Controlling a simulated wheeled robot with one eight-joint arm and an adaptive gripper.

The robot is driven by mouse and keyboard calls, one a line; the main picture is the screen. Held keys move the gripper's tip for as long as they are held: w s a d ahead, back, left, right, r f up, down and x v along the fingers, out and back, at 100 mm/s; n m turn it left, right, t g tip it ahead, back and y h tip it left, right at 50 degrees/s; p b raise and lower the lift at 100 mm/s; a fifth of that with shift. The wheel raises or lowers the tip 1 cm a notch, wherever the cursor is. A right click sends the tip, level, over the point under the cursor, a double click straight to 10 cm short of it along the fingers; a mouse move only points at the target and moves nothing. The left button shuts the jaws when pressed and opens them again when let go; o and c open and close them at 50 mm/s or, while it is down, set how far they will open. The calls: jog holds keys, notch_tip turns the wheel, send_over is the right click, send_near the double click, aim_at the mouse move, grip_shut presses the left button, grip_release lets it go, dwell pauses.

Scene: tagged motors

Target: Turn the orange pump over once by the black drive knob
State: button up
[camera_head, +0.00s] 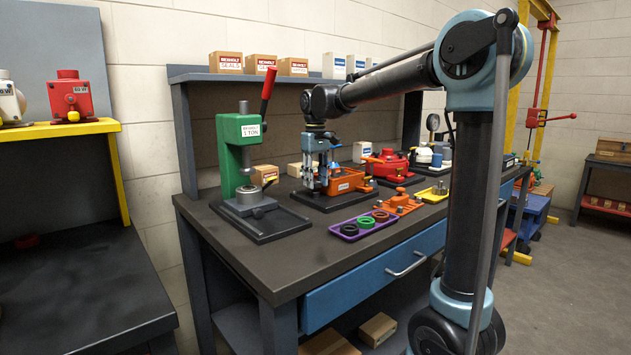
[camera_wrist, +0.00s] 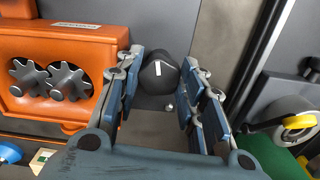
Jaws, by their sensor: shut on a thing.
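The orange pump (camera_head: 350,183) stands on a dark base plate on the workbench. In the wrist view the pump housing (camera_wrist: 62,65) fills the left side, with two dark grey gears (camera_wrist: 48,80) in its open face. The black drive knob (camera_wrist: 160,78) projects from the pump's right side in that view and has a white mark on it. My gripper (camera_head: 320,185) points down beside the pump. The knob is hidden by the fingers in the head view.
A green press (camera_head: 240,160) with a red lever stands left of my gripper. The bench's front left corner is clear.

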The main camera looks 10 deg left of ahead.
aim_at(316, 181)
jog(key=shift+w, duration=0.1)
jog(key=o, duration=1.1)
jog(key=shift+r, duration=0.1)
jog(key=shift+r, duration=3.85)
